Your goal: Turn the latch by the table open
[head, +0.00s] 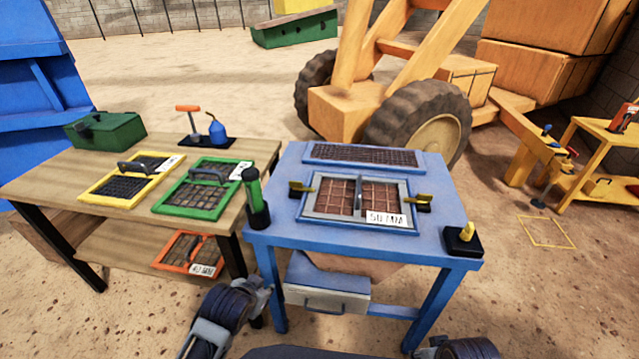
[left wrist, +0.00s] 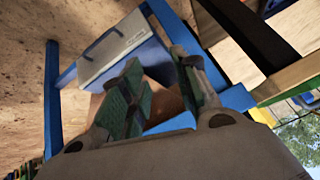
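The blue table (head: 270,215) holds a framed 50 MM screen (head: 340,198). A yellow latch with a dark base (head: 302,187) sits at the screen's left side, and another (head: 419,200) at its right. A yellow lever on a black block (head: 463,236) stands at the table's right front corner. My left gripper (head: 266,287) is below the tabletop, left of the drawer, away from both latches. Its green-padded fingers (left wrist: 160,92) are apart and empty in the left wrist view. My right gripper (head: 450,345) is only partly seen at the bottom edge.
A grey drawer (head: 326,290) hangs under the blue tabletop. A black-and-green cylinder (head: 254,198) stands at the left edge. A wooden table (head: 60,185) with yellow and green screens is at left. A yellow machine with big wheels (head: 425,122) stands behind.

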